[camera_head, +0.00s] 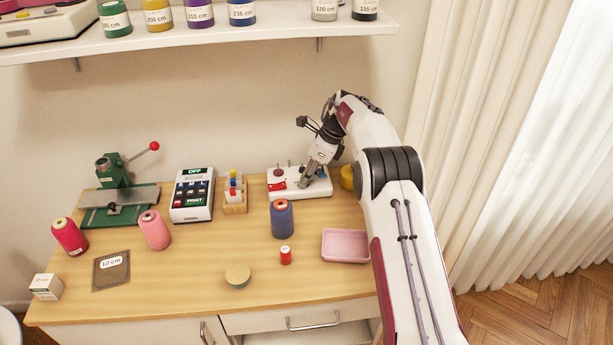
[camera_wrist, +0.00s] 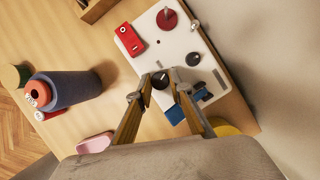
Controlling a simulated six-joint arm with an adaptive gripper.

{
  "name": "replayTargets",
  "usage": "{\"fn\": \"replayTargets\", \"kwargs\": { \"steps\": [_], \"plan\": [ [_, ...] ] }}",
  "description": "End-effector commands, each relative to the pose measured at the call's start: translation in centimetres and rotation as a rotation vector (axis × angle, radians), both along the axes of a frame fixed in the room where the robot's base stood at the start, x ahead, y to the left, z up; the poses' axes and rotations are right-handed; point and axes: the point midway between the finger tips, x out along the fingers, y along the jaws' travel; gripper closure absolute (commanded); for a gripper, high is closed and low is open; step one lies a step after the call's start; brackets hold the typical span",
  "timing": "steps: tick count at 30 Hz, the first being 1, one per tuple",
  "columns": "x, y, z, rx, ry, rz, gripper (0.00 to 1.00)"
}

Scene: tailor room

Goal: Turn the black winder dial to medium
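The white winder (camera_head: 312,188) stands at the back right of the table, and its top fills the upper middle of the wrist view (camera_wrist: 178,48). The black dial (camera_wrist: 160,80), with a light pointer mark, lies between the fingertips of my gripper (camera_wrist: 161,76). My gripper (camera_head: 306,183) reaches down to the winder and hides the dial in the head view. The fingers are apart, one on each side of the dial; I cannot tell whether they touch it. The dial's setting labels are not readable.
A blue spool (camera_head: 282,219) and pink tray (camera_head: 345,246) are in front.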

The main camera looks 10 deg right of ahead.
Motion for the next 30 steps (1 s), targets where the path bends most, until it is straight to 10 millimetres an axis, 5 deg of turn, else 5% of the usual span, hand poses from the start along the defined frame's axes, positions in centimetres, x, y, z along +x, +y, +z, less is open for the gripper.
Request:
{"fn": "replayTargets", "kwargs": {
  "steps": [11,30],
  "plan": [
    [-0.04,0.07,0.06,0.000,0.001,-0.033,1.00],
    [-0.16,0.27,0.09,0.000,-0.001,-0.338,1.00]
  ]
}}
